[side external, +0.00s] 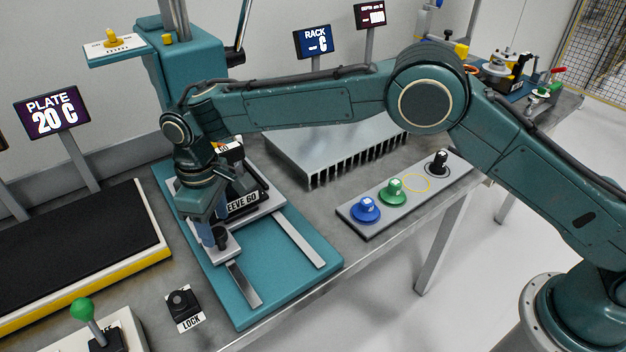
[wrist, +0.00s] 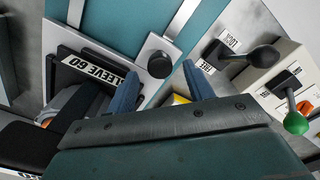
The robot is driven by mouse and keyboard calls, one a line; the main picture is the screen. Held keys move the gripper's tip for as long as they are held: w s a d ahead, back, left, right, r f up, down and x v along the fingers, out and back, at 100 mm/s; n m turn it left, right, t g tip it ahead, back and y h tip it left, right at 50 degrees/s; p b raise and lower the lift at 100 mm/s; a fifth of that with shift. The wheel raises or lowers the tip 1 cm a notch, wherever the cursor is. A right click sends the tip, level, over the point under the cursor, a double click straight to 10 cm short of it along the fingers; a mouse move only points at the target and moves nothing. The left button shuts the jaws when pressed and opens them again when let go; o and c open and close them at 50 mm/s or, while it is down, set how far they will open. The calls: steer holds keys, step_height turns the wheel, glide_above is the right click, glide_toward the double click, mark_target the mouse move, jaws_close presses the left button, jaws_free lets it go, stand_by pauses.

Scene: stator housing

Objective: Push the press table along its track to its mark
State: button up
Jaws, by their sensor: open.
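The press table (side external: 272,202) is a light grey sliding plate on two pale rails over a teal base (side external: 305,238). It also shows in the wrist view (wrist: 147,48). It carries a black fixture labelled SLEEVE 60 (side external: 241,203). A black knob (side external: 221,238) stands on the table's front part; in the wrist view the knob (wrist: 160,65) appears between my fingertips. My gripper (side external: 209,238) is open, pointing down over the table's front, its blue fingers on either side of the knob in view. I cannot tell whether they touch it. The mark is not discernible.
A LOCK switch (side external: 183,300) and a green-knobbed lever (side external: 82,310) stand at the front left. A black-topped plate (side external: 75,255) lies left of the base. A finned rack (side external: 330,145) and a strip with coloured knobs (side external: 365,208) stand right. Bare rail shows at the front.

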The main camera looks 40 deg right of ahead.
steer(key=shift+f, duration=1.05)
steer(key=shift+c, duration=0.2)
jaws_close()
steer(key=shift+s, duration=0.15)
steer(key=s, duration=2.2)
steer(key=shift+s, duration=0.15)
steer(key=shift+c, duration=0.2)
jaws_free()
steer(key=shift+s, duration=0.1)
steer(key=shift+o, duration=0.4)
